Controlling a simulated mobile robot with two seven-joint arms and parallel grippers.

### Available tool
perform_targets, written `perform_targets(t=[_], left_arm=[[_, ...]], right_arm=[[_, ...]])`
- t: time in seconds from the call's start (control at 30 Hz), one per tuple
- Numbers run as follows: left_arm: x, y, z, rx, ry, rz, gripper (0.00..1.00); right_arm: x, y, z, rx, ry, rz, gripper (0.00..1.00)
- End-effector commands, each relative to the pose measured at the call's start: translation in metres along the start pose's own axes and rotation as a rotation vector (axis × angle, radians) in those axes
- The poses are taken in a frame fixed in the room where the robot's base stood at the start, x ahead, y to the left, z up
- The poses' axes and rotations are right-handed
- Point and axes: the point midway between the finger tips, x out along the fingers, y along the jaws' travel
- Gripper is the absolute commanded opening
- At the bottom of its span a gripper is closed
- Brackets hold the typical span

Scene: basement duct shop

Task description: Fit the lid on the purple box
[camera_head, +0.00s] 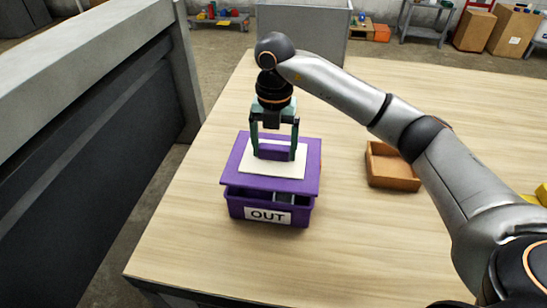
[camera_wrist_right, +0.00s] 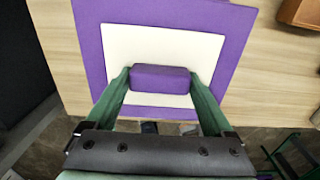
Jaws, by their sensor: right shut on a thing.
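The purple box (camera_head: 262,212) stands on the wooden table with a white label reading OUT on its front. The purple lid (camera_head: 233,176) has a white panel and a purple block handle (camera_wrist_right: 160,79). The lid is over the box, set back from its front edge, so a dark gap shows part of the inside, with a grey item in it. I cannot tell whether the lid touches the rim. My right gripper (camera_head: 275,153) is shut on the lid's handle from above; its fingers flank the handle in the right wrist view (camera_wrist_right: 160,85). My left gripper is not in view.
The wooden table (camera_head: 370,245) has clear room around the box. An open brown wooden tray (camera_head: 392,168) sits to the right. A grey bin (camera_head: 315,25) is behind the table. A grey-and-black barrier (camera_head: 100,120) runs along the left. A yellow item (camera_head: 542,194) is at the right edge.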

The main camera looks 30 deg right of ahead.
Motion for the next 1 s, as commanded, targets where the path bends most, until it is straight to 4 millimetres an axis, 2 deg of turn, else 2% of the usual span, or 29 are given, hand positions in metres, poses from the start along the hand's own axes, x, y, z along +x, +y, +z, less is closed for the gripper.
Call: perform_targets(t=[0.23,0.43,1.0], left_arm=[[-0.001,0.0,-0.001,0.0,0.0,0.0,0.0],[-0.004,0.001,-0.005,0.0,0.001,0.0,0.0],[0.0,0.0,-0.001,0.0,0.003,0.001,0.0]], right_arm=[[0.015,0.003,0.011,0.001,0.001,-0.001,0.24],[0.042,0.003,0.011,-0.001,0.001,-0.002,0.24],[0.054,0.003,0.011,0.0,-0.001,0.001,0.24]])
